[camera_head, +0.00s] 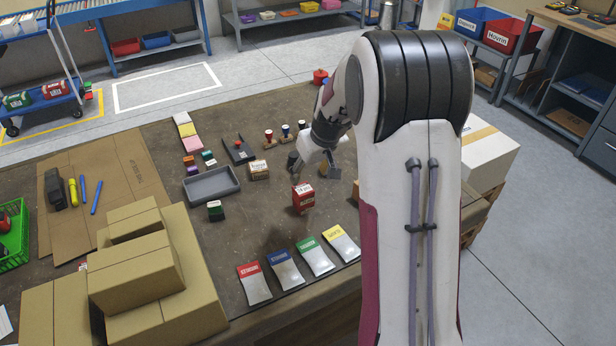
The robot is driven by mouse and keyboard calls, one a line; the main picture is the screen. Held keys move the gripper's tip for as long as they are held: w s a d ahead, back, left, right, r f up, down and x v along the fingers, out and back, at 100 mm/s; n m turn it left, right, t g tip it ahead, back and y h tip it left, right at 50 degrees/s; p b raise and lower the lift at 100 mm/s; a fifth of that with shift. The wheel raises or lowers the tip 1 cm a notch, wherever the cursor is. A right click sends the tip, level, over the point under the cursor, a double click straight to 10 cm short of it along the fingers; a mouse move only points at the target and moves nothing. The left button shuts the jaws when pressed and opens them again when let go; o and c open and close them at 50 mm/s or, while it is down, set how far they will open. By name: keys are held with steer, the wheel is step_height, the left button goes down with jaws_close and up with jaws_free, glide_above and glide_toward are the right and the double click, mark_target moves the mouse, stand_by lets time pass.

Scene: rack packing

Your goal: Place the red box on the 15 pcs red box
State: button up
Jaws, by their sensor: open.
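A small red box (303,201) with a white label on its upper part stands upright near the middle of the brown table. My gripper (314,168) is open and empty just behind and above it in the head view; the exact gap between them is hard to judge. A flat card with a red top band (250,271) lies at the table's front edge, left of similar blue, green and yellow ones. Its print is too small to read, so I cannot tell whether it is the 15 pcs red spot.
Cardboard boxes (133,267) are stacked at the front left. A grey tray (211,185) and small coloured blocks lie left of the red box. Stamps (268,137) stand behind. A white carton (490,150) is right of my arm. Table between the red box and the cards is clear.

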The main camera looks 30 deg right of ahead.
steer(key=shift+s+r, duration=0.25)
steer(key=shift+r, duration=0.35)
steer(key=s+a+r, duration=1.2)
steer(key=s+r, duration=0.1)
steer(key=s+a, duration=0.2)
steer(key=s, duration=0.8)
steer(key=s+a+r+t, duration=0.1)
steer(key=s+a, duration=0.2)
steer(key=s, duration=0.7)
steer(key=shift+a+r, duration=0.2)
steer(key=shift+a, duration=0.05)
